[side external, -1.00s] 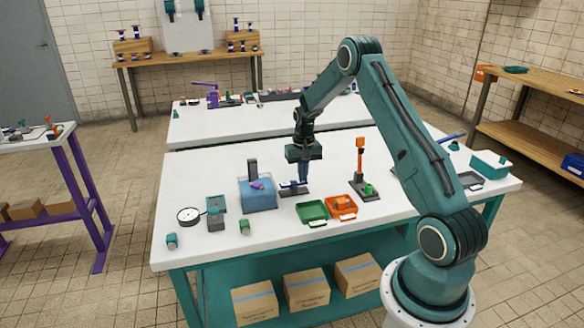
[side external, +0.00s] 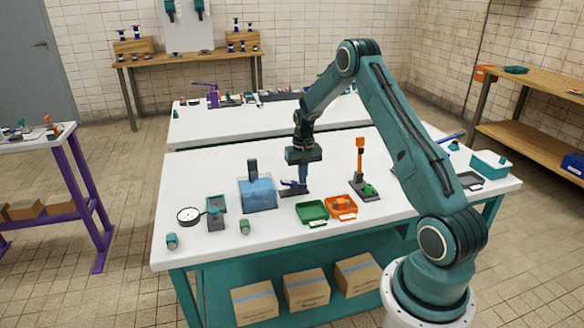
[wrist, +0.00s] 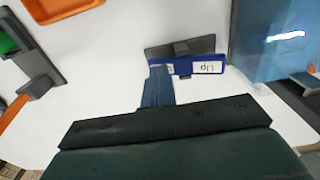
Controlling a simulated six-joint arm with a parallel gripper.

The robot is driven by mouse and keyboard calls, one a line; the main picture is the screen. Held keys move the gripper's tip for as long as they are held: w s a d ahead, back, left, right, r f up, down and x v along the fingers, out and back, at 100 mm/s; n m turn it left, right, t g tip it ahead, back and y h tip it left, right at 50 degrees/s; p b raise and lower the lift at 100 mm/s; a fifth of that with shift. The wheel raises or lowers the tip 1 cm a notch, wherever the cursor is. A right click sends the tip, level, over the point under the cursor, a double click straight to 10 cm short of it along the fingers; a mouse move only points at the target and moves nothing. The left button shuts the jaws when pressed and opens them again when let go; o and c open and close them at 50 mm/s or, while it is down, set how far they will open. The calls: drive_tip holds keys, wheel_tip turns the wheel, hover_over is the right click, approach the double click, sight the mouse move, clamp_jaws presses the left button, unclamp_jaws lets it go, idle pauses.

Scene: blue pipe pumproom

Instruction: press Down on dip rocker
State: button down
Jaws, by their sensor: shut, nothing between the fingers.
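The dip rocker (wrist: 200,67) is a blue bar on a dark grey base (wrist: 180,47). In the wrist view its "Up" label shows upside down on the right half. The left half is mostly hidden behind my fingers. My gripper (wrist: 158,70) is shut and empty, its tips at the rocker's left half, apparently touching it. In the side view the rocker (side external: 289,183) is tilted, its left end raised, and my gripper (side external: 303,190) points straight down at its right end. The dip tank (side external: 258,194), filled with blue, stands just left of the rocker.
A green tray (side external: 312,211) and an orange tray (side external: 341,208) lie in front of the rocker. An orange lever (side external: 360,155) on a dark base stands to the right. A round gauge (side external: 189,215) sits at the far left. White table is clear behind the rocker.

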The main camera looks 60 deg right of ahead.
drive_tip(key=shift+a, duration=0.1)
wheel_tip(320, 180, up, 8)
drive_tip(key=shift+r, duration=0.2)
idle(1.1)
drive_tip(key=s+a+r+n+t+h, duration=0.1)
drive_tip(key=s+a+r+n, duration=0.15)
drive_tip(key=a+r, duration=0.7)
drive_tip(key=s+a+r+n+t, duration=0.2)
drive_tip(key=s+a+r, duration=0.2)
drive_tip(key=a+r, duration=0.55)
drive_tip(key=s+a+n+t, duration=0.1)
drive_tip(key=s+a+n, duration=0.1)
drive_tip(key=s+a, duration=0.4)
drive_tip(key=s+a+n+t+y, duration=0.1)
drive_tip(key=s+a, duration=0.5)
drive_tip(key=s, duration=0.6)
drive_tip(key=shift+a+r+n+t, duration=0.25)
drive_tip(key=shift+a+n+t, duration=0.1)
drive_tip(key=shift+n, duration=0.4)
